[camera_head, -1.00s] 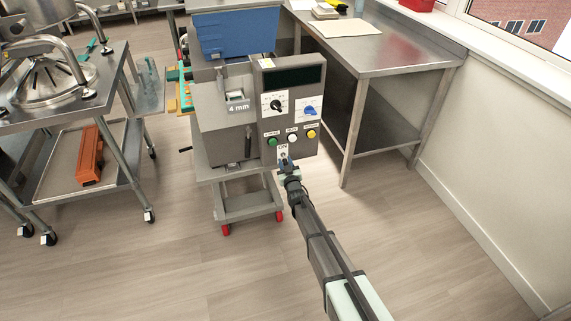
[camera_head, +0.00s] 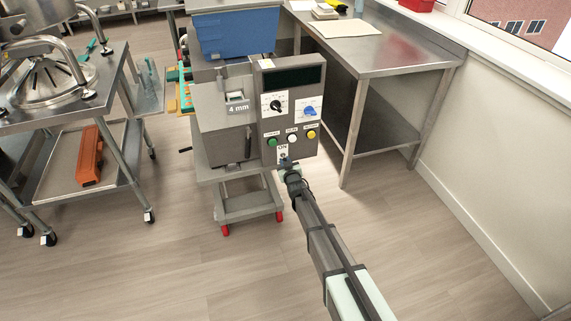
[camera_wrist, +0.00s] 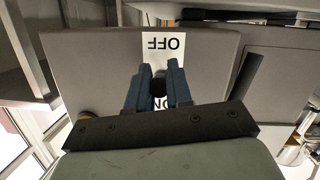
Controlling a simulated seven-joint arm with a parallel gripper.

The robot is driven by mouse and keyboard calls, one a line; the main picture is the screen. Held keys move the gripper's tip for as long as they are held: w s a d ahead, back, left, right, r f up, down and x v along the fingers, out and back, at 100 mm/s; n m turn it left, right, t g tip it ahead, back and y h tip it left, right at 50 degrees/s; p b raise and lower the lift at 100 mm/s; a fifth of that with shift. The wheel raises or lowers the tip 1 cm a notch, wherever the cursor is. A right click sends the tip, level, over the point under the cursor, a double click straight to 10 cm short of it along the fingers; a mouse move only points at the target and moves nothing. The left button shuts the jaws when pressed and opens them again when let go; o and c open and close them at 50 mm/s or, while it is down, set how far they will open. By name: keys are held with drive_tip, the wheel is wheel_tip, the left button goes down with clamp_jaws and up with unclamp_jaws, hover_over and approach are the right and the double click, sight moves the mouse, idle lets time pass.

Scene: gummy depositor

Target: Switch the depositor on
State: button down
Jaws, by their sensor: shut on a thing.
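The depositor (camera_head: 220,120) is a grey machine on a cart, with a control panel (camera_head: 290,80) on its right side. Its display is dark. Low on the panel is a white label with ON at its top in the head view. In the wrist view, which is upside down, the label (camera_wrist: 163,45) reads OFF, with part of ON lower down between the fingers. My gripper (camera_wrist: 159,72) has blue fingers shut on a small dark switch (camera_wrist: 158,84) on this label. In the head view my gripper (camera_head: 287,164) covers the label's lower part. The switch's exact position is hard to tell.
The panel has a black knob (camera_head: 277,105), a blue knob (camera_head: 310,111), and green, white and yellow buttons (camera_head: 292,138) just above the label. A steel table (camera_head: 385,60) stands at right. A steel cart (camera_head: 110,100) stands at left. The floor in front is clear.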

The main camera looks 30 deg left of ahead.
drive_tip(key=shift+r, duration=0.1)
idle(0.3)
drive_tip(key=c, duration=1)
unclamp_jaws()
drive_tip(key=shift+c, duration=0.2)
drive_tip(key=v, duration=1.3)
drive_tip(key=shift+s+d+r, duration=0.2)
drive_tip(key=shift+s+d, duration=0.05)
drive_tip(key=shift+s, duration=0.05)
